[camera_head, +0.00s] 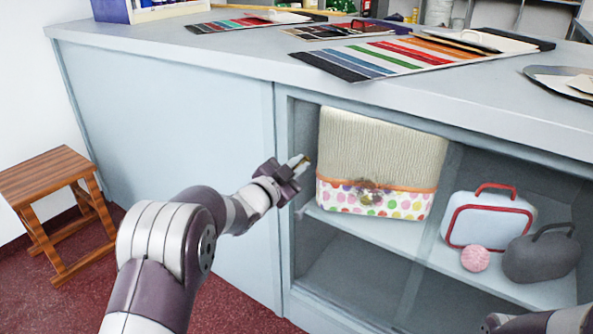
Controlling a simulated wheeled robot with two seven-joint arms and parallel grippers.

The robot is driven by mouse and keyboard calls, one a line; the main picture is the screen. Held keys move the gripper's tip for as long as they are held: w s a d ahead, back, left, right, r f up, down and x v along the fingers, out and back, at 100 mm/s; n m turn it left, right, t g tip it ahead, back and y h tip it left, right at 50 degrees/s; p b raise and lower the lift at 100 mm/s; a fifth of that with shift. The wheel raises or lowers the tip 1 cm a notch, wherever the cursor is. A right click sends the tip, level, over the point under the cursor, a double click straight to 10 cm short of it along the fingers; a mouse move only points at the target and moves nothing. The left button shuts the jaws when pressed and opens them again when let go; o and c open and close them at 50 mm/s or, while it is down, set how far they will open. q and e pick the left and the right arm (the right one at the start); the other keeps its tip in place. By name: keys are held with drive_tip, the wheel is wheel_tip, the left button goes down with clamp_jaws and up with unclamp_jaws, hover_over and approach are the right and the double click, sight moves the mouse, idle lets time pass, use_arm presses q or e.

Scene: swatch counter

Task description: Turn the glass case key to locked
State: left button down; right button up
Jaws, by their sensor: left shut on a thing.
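The glass case (284,215) is the glass-fronted right part of the pale blue-grey counter. My left gripper (299,164) is at the upper left of its front, near the frame's edge. It is shut on a small brownish thing (307,160) at its fingertips, which appears to be the key. The fingers hide most of it, so I cannot tell which way it is turned. Part of my right arm (540,322) shows at the bottom right edge, low in front of the case. I cannot tell how its fingers stand.
Behind the glass, a knitted cloth (380,150), a white case with red trim (487,220), a pink ball (475,258) and a grey bag (541,256) sit on a shelf. Colour swatch boards (420,55) lie on the counter top. A wooden stool (45,175) stands left.

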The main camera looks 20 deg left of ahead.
use_arm(q)
drive_tip(key=shift+s+d+f+m+b, duration=0.1)
drive_tip(key=shift+f+m+b, duration=0.1)
drive_tip(key=shift+m+b, duration=1.4)
drive_tip(key=shift+w+d+f+m+b, duration=0.1)
drive_tip(key=shift+f+m+b, duration=0.15)
drive_tip(key=shift+m+b, duration=1.35)
drive_tip(key=shift+s+f+m+b, duration=0.15)
drive_tip(key=shift+m+b, duration=0.85)
drive_tip(key=shift+m, duration=1.2)
drive_tip(key=c, duration=1.3)
unclamp_jaws()
drive_tip(key=shift+r, duration=0.1)
drive_tip(key=shift+o, duration=0.2)
drive_tip(key=p+v, duration=0.4)
drive_tip(key=v, duration=0.8)
drive_tip(key=shift+s, duration=0.3)
